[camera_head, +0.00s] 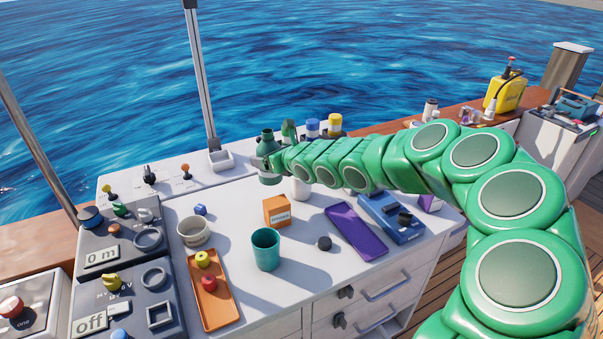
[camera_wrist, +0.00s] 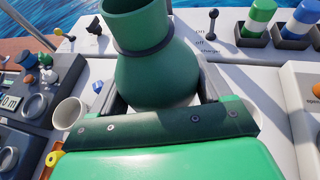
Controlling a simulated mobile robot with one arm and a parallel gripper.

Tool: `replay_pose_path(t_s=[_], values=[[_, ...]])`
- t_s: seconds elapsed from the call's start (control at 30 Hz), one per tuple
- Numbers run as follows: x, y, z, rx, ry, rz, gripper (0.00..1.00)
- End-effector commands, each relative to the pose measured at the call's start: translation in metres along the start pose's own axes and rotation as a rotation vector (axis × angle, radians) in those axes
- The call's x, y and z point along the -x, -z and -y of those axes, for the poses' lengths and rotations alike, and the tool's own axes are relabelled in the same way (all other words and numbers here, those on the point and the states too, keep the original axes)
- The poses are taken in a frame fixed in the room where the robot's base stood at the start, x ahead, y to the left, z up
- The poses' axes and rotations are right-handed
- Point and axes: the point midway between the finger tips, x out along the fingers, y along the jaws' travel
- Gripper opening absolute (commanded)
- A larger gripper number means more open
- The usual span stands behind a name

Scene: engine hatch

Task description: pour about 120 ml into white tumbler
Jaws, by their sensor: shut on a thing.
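My gripper (camera_head: 270,172) is shut on a green round-bodied bottle (camera_head: 266,144) with a wide neck, at the back of the white counter. In the wrist view the bottle (camera_wrist: 155,70) stands between the two fingers (camera_wrist: 160,95), roughly upright; its contents are hidden. A whitish, open cup (camera_head: 194,231) stands on the counter's left, in front of and left of the gripper; it also shows in the wrist view (camera_wrist: 68,113). Another white, rounded thing (camera_head: 300,188) stands under my arm, mostly hidden; I cannot tell whether it is a tumbler.
A teal tumbler (camera_head: 265,250), an orange box (camera_head: 277,211), an orange tray (camera_head: 214,300) with yellow and red pieces, a purple tray (camera_head: 356,232) and a blue device (camera_head: 391,217) stand on the counter. Control panels (camera_head: 125,285) lie left. Blue and yellow-topped containers (camera_head: 322,126) stand behind my arm.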

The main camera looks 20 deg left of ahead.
Motion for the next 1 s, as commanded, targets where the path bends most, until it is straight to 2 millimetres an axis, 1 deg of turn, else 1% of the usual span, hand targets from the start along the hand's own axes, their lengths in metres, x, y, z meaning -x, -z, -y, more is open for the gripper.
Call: replay_pose_path(t_s=[0.47, 1.0], values=[[-0.0039, 0.0006, 0.0019, -0.006, 0.013, 0.002, 0.35], [-0.009, 0.0063, 0.0015, -0.009, 0.017, -0.003, 0.35]])
